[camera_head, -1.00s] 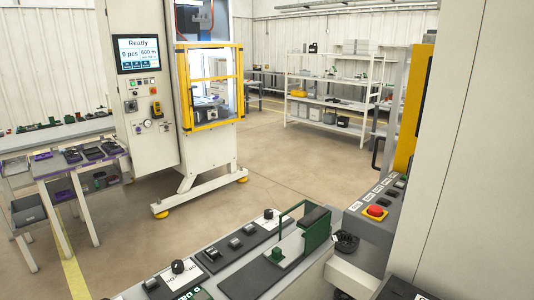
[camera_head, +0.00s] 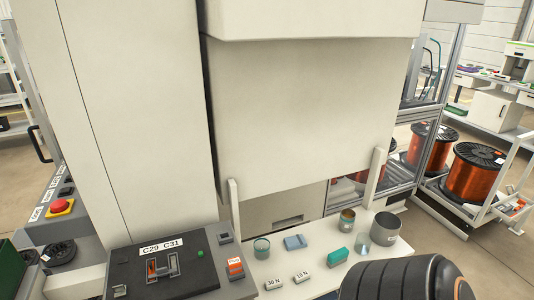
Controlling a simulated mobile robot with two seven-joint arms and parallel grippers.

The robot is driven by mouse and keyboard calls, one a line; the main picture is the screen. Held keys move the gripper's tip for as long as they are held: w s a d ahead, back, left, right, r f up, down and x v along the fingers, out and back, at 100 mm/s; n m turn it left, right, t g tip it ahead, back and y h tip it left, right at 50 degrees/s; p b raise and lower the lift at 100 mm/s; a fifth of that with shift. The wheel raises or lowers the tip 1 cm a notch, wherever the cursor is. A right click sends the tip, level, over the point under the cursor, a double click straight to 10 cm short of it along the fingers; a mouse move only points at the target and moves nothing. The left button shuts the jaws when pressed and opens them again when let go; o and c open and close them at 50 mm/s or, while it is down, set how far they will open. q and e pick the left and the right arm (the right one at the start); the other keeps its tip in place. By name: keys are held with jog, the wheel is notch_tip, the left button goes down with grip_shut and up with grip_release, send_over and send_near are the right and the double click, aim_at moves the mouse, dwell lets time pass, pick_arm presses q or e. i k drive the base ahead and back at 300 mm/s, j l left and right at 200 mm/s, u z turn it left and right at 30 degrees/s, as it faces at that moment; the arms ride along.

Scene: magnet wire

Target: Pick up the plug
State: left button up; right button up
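I cannot tell for sure which thing is the plug. A black test panel (camera_head: 190,277) marked "C29 C31" sits at the lower middle left, with a small metal fixture (camera_head: 162,266) holding reddish parts. An orange-red block (camera_head: 235,268) with a white label sits at the panel's right edge. On the pale shelf to the right are a green-grey round cup (camera_head: 261,248), a blue piece (camera_head: 295,242) and a teal block (camera_head: 340,254). No gripper fingers show. A black ribbed rounded part at the bottom right looks like my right arm.
A small can (camera_head: 346,220) and a larger grey can (camera_head: 385,229) stand at the shelf's right. Small blocks marked "30 N" (camera_head: 273,284) and "10 N" (camera_head: 302,277) lie in front. A large cream cabinet (camera_head: 310,110) rises behind. A red emergency button (camera_head: 60,207) is at left.

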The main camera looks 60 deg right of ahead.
aim_at(235, 265)
jog(key=z, duration=1.5)
